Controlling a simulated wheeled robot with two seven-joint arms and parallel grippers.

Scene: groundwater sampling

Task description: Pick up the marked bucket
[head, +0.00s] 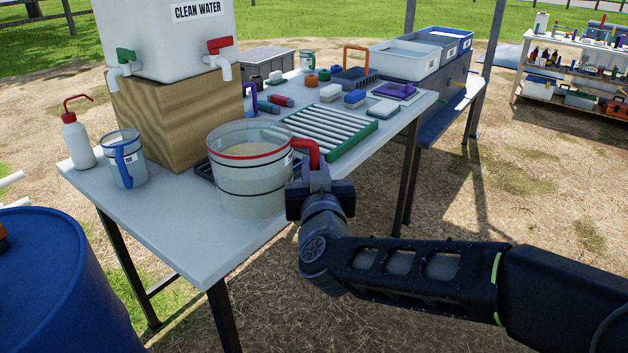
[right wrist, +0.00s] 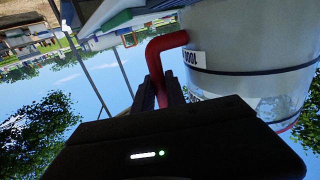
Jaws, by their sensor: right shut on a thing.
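The marked bucket (head: 250,180) is clear, with a red band near its rim, dark bands on its wall and a red handle (head: 308,150) on its right side. It is upright at the near edge of the white table, beside the wooden block; I cannot tell whether its base touches the tabletop. My right gripper (head: 314,172) is shut on the red handle. The right wrist view shows the red handle (right wrist: 163,48) between the fingers and a printed label on the bucket wall (right wrist: 235,55). My left gripper is not in view.
The white table (head: 180,230) also holds a wash bottle (head: 77,140), a jug with a blue handle (head: 124,160), a wooden block (head: 180,115) under the clean water tank (head: 165,40), and a green-edged rack (head: 330,128). A blue barrel (head: 65,290) stands at the lower left.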

